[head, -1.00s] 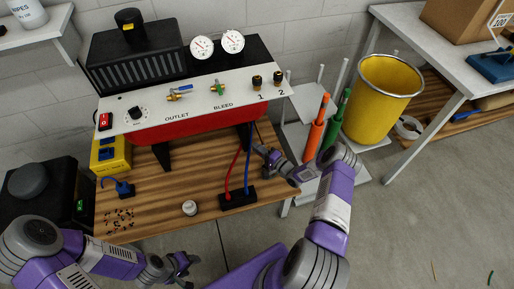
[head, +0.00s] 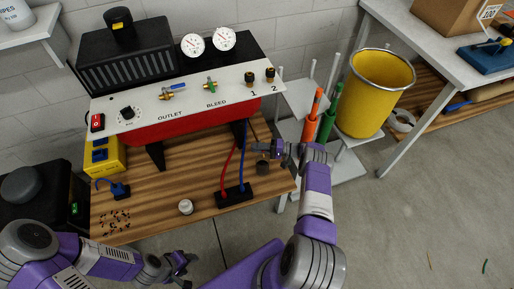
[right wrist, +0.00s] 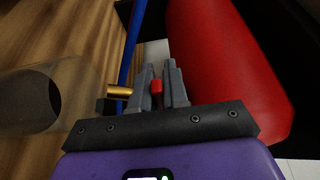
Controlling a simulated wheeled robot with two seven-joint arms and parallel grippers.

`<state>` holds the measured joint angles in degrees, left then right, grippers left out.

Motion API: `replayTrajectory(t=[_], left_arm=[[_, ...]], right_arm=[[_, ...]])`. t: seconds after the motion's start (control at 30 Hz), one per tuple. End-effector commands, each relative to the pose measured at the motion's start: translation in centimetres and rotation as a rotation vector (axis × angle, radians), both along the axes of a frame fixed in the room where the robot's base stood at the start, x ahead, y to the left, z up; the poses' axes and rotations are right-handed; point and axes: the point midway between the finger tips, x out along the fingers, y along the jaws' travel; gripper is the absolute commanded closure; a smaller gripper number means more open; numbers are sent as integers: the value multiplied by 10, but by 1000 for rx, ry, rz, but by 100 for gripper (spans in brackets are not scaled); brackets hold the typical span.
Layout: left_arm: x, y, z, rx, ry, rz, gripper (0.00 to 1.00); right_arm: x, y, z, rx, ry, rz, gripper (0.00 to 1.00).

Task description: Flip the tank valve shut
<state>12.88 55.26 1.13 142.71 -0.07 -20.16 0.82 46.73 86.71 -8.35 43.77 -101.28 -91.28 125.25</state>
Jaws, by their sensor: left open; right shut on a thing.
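The red tank (head: 190,124) sits under a white panel on the bench; it also shows at the right in the right wrist view (right wrist: 225,70). A small red handle (right wrist: 157,87) lies between my right gripper's fingers (right wrist: 163,88), with a brass fitting (right wrist: 119,92) just left of it. It looks like the tank valve; its body is mostly hidden. My right gripper (head: 262,149) is shut on this handle near the tank's right end. My left gripper (head: 181,266) is open and empty, low in front of the bench.
The panel carries a blue-handled outlet valve (head: 174,90) and a green-handled bleed valve (head: 210,85). A dark cup (head: 263,168) stands below my right gripper. Orange and green cylinders (head: 311,126) and a yellow bin (head: 373,95) stand to the right.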

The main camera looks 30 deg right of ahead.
Motion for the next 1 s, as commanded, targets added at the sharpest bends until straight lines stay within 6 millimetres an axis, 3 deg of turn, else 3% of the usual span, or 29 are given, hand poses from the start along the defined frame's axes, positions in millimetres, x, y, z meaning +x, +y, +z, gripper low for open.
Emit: replayTrajectory(t=[0.63, 0.67, 0.77, 1.0], left_arm=[[0, 0, 0, 0, 0, 0, 47], [0, 0, 0, 0, 0, 0, 47], [0, 0, 0, 0, 0, 0, 47], [0, 0, 0, 0, 0, 0, 47]], right_arm=[[-2, 0, -1, 1, 1, 34, 100], [-2, 0, -1, 1, 1, 34, 83], [-1, 0, 0, 1, 0, 34, 67], [-1, -1, 0, 1, -1, 32, 65]])
